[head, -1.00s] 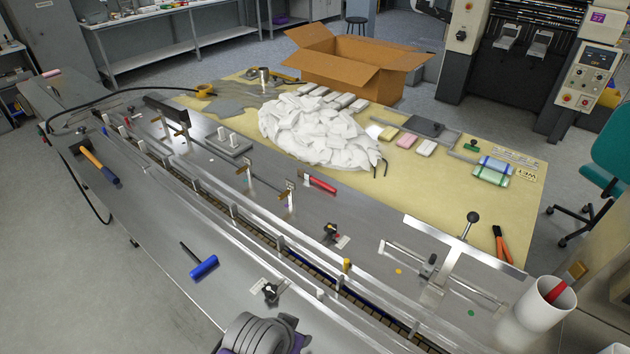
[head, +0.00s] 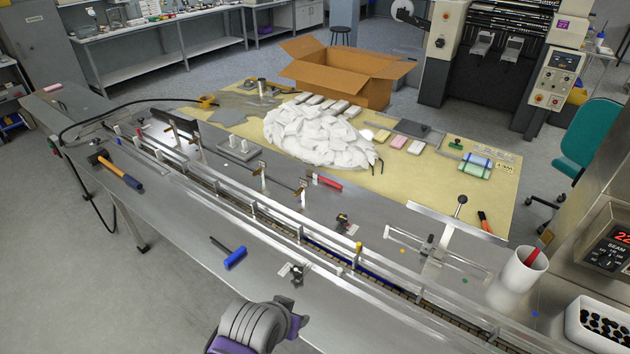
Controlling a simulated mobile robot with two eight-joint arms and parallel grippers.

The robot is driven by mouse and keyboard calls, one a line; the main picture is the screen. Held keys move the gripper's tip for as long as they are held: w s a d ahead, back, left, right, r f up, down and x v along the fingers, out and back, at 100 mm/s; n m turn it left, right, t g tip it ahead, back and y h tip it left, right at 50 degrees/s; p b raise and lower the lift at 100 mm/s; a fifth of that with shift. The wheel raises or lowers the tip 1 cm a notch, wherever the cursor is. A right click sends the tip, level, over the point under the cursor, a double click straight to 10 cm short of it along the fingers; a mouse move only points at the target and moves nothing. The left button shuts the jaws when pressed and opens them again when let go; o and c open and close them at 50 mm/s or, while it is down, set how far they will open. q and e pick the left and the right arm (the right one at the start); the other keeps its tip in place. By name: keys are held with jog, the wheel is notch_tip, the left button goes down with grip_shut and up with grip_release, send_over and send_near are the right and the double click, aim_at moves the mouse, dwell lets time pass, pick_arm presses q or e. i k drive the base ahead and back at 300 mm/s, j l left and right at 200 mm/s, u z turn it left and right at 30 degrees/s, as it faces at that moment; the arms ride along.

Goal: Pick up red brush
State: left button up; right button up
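A red piece (head: 534,257) sticks up out of a white cup (head: 515,281) at the right end of the machine table; the rest of it is hidden inside the cup. A second red item, a slim red handle (head: 326,181), lies on the metal top near the middle, beside the rail. I cannot tell for certain which of the two is the red brush. A grey, rounded part of my arm with purple trim shows at the bottom edge. Neither gripper can be seen, and nothing of mine touches either red item.
A blue-headed tool (head: 235,258) and a hammer (head: 122,174) lie on the near metal top. The guide rails and conveyor (head: 300,236) run across the table. A white pile (head: 312,133) and open cardboard box (head: 345,81) stand behind. A white bin (head: 597,339) holds black pieces at lower right.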

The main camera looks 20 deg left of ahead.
aim_at(316, 175)
jog(key=i+j+u, duration=0.1)
jog(key=j, duration=0.35)
jog(key=i+j+u, duration=0.15)
jog(key=j, duration=0.3)
jog(key=i+j+u, duration=0.1)
jog(key=j, duration=0.35)
jog(key=i+j+u, duration=0.1)
jog(key=i+j, duration=0.2)
jog(key=i+j+u, duration=0.15)
jog(key=j, duration=0.35)
